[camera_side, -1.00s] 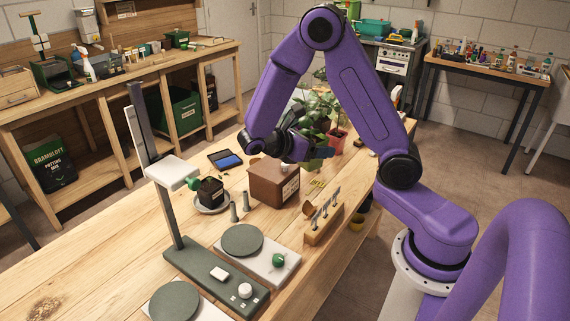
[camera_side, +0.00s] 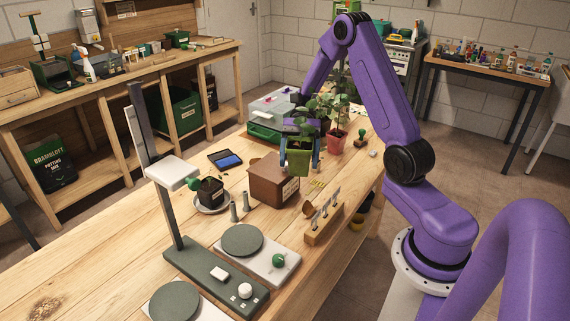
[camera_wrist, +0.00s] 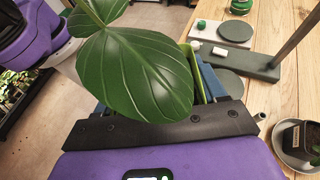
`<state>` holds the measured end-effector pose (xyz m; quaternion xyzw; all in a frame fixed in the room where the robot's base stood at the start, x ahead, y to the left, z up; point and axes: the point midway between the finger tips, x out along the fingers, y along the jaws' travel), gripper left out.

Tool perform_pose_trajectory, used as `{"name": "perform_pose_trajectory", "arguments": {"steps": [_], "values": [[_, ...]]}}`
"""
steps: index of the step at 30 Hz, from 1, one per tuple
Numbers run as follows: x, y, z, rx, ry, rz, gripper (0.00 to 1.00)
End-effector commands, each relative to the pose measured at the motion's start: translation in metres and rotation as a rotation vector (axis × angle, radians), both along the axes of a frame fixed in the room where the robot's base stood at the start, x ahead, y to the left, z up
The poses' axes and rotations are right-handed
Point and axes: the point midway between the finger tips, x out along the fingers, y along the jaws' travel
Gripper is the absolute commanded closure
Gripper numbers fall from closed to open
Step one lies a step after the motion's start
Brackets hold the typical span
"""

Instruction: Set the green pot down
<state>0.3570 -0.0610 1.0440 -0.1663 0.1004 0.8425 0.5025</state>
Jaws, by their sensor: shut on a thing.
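The green pot (camera_side: 300,160) holds a leafy plant and sits between the blue fingers of my gripper (camera_side: 300,164), which is shut on it. In the side view it appears upright, just behind the right end of the brown box; I cannot tell whether its base touches anything. In the wrist view a large leaf (camera_wrist: 135,75) hides most of the jaws. A strip of the green pot (camera_wrist: 193,72) shows beside a blue finger (camera_wrist: 211,82).
A red pot with a plant (camera_side: 336,142) stands close on the right. The brown box (camera_side: 272,181), a tool block (camera_side: 322,224), a dark pot on a saucer (camera_side: 211,191) and a scale (camera_side: 243,241) occupy the bench.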

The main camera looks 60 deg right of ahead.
Motion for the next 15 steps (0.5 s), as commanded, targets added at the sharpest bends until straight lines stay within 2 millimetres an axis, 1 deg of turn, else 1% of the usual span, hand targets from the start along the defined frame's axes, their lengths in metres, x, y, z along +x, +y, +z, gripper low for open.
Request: {"name": "perform_pose_trajectory", "arguments": {"steps": [1,3,8,11,15], "values": [[0.006,-0.002,0.004,0.000,-0.001,-0.115,0.66],[0.017,-0.004,0.009,0.000,-0.003,-0.273,0.66],[0.042,-0.014,0.023,-0.001,-0.002,-0.622,0.66],[0.059,-0.025,0.033,-0.002,-0.004,-0.840,0.66],[0.081,-0.050,0.049,-0.002,-0.006,-1.144,0.66]]}}
